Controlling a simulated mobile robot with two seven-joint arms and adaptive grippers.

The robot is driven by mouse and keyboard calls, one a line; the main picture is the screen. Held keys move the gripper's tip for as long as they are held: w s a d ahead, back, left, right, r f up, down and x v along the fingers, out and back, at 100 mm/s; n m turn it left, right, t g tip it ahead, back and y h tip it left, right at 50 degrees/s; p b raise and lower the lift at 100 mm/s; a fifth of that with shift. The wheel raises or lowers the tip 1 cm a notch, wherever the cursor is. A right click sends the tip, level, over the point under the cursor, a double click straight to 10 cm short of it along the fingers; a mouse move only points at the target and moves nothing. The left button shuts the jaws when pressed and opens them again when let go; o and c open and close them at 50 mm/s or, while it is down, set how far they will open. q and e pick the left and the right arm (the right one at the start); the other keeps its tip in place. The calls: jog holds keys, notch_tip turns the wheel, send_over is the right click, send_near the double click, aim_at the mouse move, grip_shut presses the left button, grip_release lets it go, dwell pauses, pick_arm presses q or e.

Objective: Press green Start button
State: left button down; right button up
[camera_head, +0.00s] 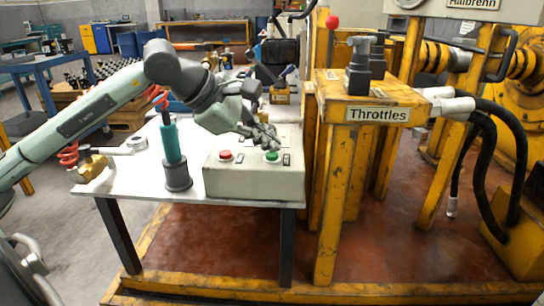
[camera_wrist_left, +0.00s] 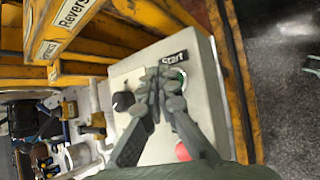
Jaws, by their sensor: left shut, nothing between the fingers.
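The pale control box (camera_head: 255,183) stands at the right end of the white table. The green Start button (camera_head: 272,156) is on its sloped front, right of the red button (camera_head: 225,156). My left gripper (camera_head: 268,138) is shut and empty, just above and behind the green button in the head view. In the left wrist view, my gripper fingertips (camera_wrist_left: 160,76) are over the box face beside the "Start" label (camera_wrist_left: 174,58). They partly cover the green button (camera_wrist_left: 184,78). I cannot tell whether they touch it. My right gripper is not in view.
A teal-handled tool (camera_head: 171,150) stands upright left of the box. Brass fittings (camera_head: 92,167) lie at the table's left. The yellow "Throttles" stand (camera_head: 335,180) rises close on the right. A black knob (camera_wrist_left: 122,101) is on the box face.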

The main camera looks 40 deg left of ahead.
aim_at(268, 155)
pick_arm(q)
jog(key=shift+f+b, duration=0.4)
jog(key=shift+b, duration=0.25)
dwell(0.6)
dwell(0.3)
jog(key=shift+r+p, duration=0.35)
jog(key=shift+r, duration=0.5)
jog(key=shift+r+p, duration=1.65)
jog(key=shift+r, duration=0.9)
jog(key=shift+f, duration=0.1)
